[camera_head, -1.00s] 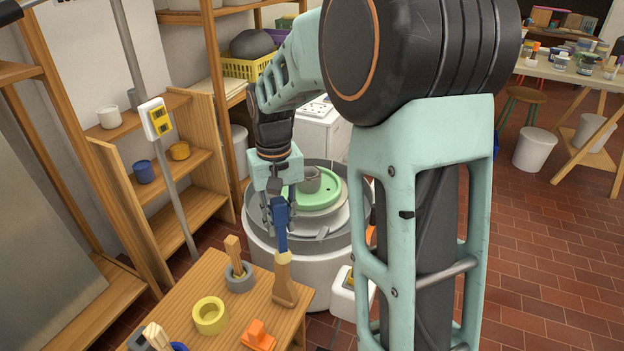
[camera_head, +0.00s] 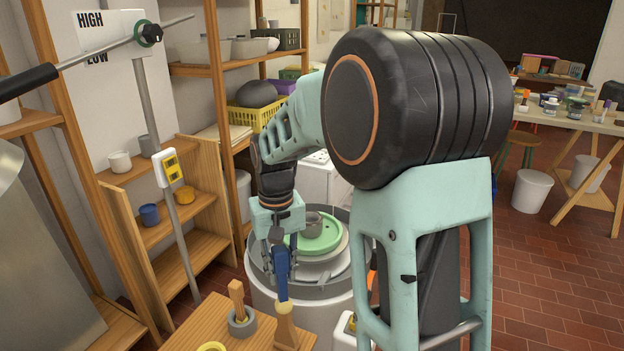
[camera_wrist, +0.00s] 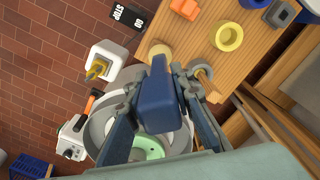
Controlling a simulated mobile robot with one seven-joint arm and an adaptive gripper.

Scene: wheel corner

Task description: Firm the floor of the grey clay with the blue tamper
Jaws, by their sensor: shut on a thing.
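The blue tamper (camera_head: 281,268) has a blue handle, a pale collar and a wooden foot. My gripper (camera_head: 281,264) is shut on its handle and holds it roughly upright at the wooden table's far corner. I cannot tell whether the foot touches the table. In the wrist view the blue handle (camera_wrist: 160,100) fills the middle between the fingers. The grey clay (camera_head: 313,221) is a small hollow cup shape on the green bat (camera_head: 322,240) of the wheel, beyond my gripper. Its inner floor is not visible. In the wrist view part of the green bat (camera_wrist: 148,150) shows, with the clay hidden.
The wooden table (camera_head: 205,325) carries a grey ring (camera_head: 242,322) with a wooden-handled tool, a yellow ring (camera_wrist: 229,37) and an orange block (camera_wrist: 185,9). The wheel's grey basin (camera_head: 262,275) surrounds the bat. Shelves with cups stand left. A yellow-fronted box (camera_head: 170,168) is on a post.

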